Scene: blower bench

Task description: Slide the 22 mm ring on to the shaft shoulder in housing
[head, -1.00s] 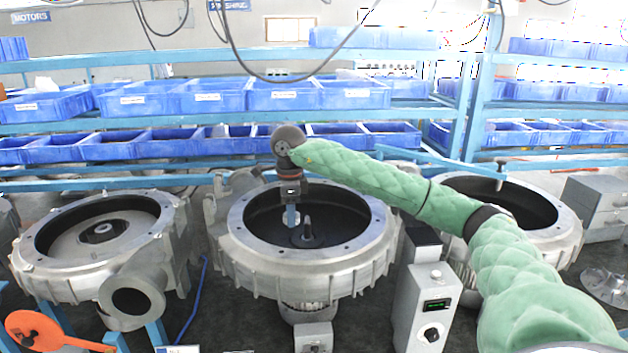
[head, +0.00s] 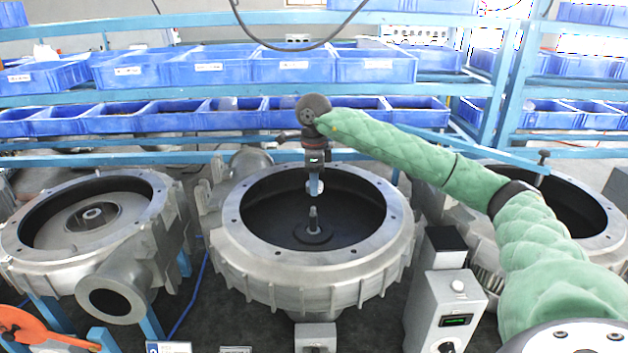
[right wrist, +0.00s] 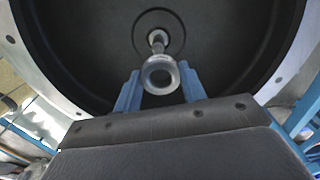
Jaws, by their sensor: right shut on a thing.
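The housing (head: 262,254) is a round silver casting with a dark bowl, in the middle of the head view. A short upright shaft (head: 313,219) stands at its centre; in the right wrist view the shaft (right wrist: 157,41) shows just beyond the ring. My right gripper (head: 316,190) hangs above the shaft, pointing down. Its blue fingers are shut on a small metal ring (right wrist: 173,76). The ring appears apart from the shaft tip, close to in line with it. The shaft shoulder is not clear. My left gripper is not in view.
Another silver housing (head: 30,255) stands at left and one (head: 598,243) at right behind my arm. A grey control box (head: 445,308) stands front right. Blue bins (head: 130,70) fill the racks behind. An orange part (head: 40,333) lies front left.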

